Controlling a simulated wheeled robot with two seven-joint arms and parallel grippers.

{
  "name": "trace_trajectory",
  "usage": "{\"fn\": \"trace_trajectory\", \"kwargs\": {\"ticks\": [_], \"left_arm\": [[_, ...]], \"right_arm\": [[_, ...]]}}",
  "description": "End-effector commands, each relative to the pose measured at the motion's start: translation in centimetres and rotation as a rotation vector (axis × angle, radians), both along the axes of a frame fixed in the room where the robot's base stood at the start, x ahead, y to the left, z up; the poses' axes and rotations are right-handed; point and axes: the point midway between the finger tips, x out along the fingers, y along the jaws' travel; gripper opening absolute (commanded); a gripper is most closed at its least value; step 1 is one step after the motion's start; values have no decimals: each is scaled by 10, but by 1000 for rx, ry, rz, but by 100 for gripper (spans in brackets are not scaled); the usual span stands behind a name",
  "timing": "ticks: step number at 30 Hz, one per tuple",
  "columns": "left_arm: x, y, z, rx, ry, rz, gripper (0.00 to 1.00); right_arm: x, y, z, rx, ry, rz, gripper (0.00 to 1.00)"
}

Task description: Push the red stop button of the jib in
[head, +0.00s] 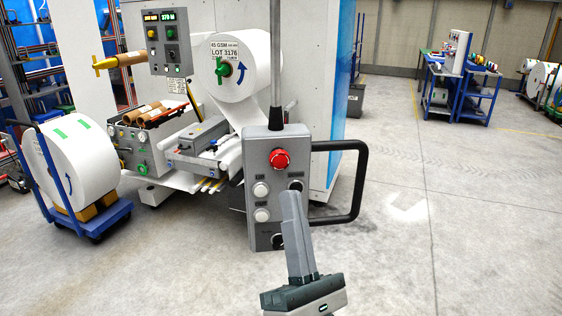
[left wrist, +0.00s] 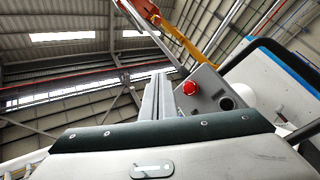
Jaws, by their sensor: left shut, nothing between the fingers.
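The jib's grey control box (head: 256,219) hangs from a vertical pole in the middle of the head view. The red stop button (head: 279,159) sits near the top of its face, above two white buttons and dark round controls. The red button also shows in the left wrist view (left wrist: 190,88), right of the fingers. My left gripper (head: 291,194) is shut and empty, its fingers pointing up in front of the box's lower right. Its tips appear below and slightly right of the red button. I cannot tell whether they touch the box. My right gripper is out of view.
A black handle (head: 362,180) loops out from the box's right side. Behind stands a machine with a large white roll (head: 240,65). A blue cart (head: 110,215) with a roll is at left. The floor at right is clear up to blue workbenches (head: 478,92).

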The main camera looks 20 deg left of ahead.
Motion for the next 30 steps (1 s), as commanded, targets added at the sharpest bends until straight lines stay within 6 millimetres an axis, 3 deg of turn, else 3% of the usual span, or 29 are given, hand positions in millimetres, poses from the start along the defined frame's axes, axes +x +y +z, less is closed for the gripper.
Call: {"fn": "trace_trajectory", "kwargs": {"ticks": [6,21,30], "left_arm": [[14,7,1,2,-2,2,0],[64,31,0,2,-1,2,0],[75,37,0,1,0,1,0]], "right_arm": [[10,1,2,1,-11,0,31],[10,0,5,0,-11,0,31],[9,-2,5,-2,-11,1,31]]}}
